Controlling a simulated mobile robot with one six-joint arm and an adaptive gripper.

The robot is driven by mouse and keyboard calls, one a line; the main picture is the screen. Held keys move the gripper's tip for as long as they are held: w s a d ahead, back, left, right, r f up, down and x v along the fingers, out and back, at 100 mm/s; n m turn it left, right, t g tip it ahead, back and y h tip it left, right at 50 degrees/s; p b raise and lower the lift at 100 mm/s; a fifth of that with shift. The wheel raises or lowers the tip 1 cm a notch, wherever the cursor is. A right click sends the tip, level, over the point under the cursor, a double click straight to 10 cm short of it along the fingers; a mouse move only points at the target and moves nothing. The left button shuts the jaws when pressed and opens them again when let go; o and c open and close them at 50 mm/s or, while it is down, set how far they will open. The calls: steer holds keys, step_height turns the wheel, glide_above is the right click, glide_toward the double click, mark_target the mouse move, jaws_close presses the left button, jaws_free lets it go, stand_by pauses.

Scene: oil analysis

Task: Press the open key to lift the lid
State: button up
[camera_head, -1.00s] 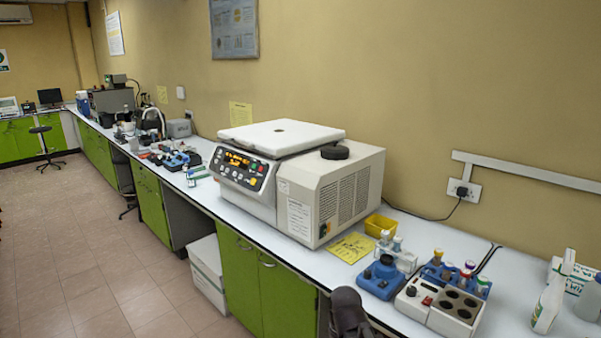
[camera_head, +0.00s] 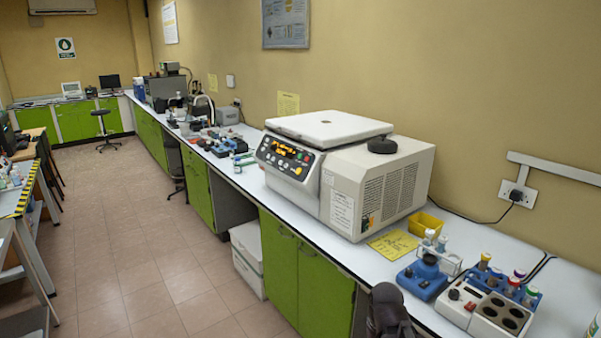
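A large white centrifuge (camera_head: 345,170) stands on the bench. Its flat white lid (camera_head: 328,129) lies down over the top. The dark control panel (camera_head: 288,157) on its left-facing side has a lit orange display and several coloured keys; the key labels are too small to read. A dark part of my own arm (camera_head: 387,312) shows at the bottom edge, in front of the bench. I cannot make out gripper fingers there.
The white bench (camera_head: 385,262) runs along the wall. A yellow bin (camera_head: 425,223), blue mixer (camera_head: 420,280), tube rack and white heating block (camera_head: 490,312) stand right of the centrifuge. A black round item (camera_head: 382,146) sits on its housing. Tiled floor (camera_head: 150,240) at left is clear.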

stand_by(0.3)
jaws_close()
stand_by(1.1)
